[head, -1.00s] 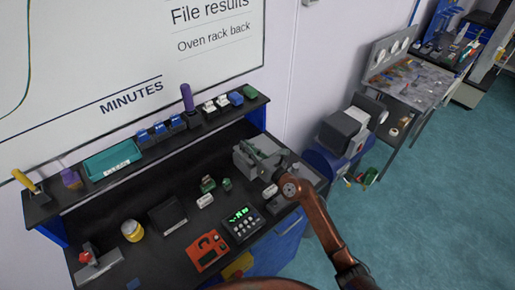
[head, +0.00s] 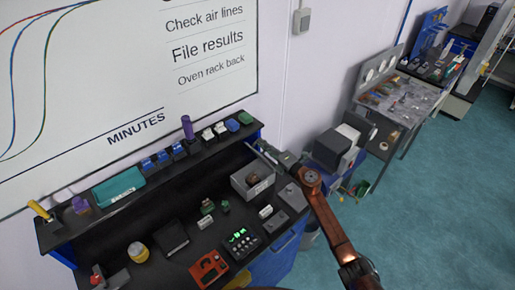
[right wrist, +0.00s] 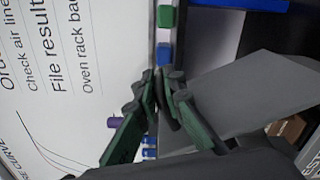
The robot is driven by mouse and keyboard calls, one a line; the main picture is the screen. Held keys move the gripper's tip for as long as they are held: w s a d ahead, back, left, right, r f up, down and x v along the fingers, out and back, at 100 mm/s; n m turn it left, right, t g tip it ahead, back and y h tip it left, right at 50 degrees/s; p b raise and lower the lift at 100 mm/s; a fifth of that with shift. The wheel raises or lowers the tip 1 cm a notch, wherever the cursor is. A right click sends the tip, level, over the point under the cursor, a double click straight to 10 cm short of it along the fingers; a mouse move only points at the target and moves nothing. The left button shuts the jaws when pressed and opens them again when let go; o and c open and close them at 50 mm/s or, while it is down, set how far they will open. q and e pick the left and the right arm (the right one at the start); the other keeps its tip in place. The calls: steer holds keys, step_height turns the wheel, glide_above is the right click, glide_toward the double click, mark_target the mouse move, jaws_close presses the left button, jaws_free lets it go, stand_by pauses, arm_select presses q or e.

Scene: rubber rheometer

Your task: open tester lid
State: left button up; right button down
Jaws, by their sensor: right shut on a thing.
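The grey tester (head: 262,189) stands at the right end of the black bench. Its top is open, and a brown part (head: 254,179) shows inside. The grey lid (head: 268,153) is swung up at the tester's back right and looks thin, seen nearly edge-on. My right gripper (head: 284,158) is at the raised lid. In the right wrist view the dark green fingers (right wrist: 163,86) are closed together at the edge of a broad grey panel, which looks like the lid (right wrist: 255,97). The fingers hide the exact grip. My left gripper is not in view.
A back shelf carries a teal tray (head: 118,186) and small coloured blocks. A black keypad box (head: 241,243), an orange-red device (head: 208,268) and a yellow jar (head: 138,252) sit on the bench. A blue-and-grey machine (head: 335,150) stands beyond the bench's right end.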

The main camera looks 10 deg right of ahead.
steer(key=shift+w+d+m+p, duration=0.2)
steer(key=shift+w+d+m, duration=0.5)
steer(key=shift+d+m, duration=0.3)
steer(key=shift+w+d+m+p, duration=0.15)
steer(key=shift+w+d+m, duration=0.55)
steer(key=shift+d+m, duration=0.3)
steer(key=shift+d, duration=0.15)
steer(key=c, duration=2)
jaws_free()
steer(key=shift+c, duration=0.2)
steer(key=v, duration=1.2)
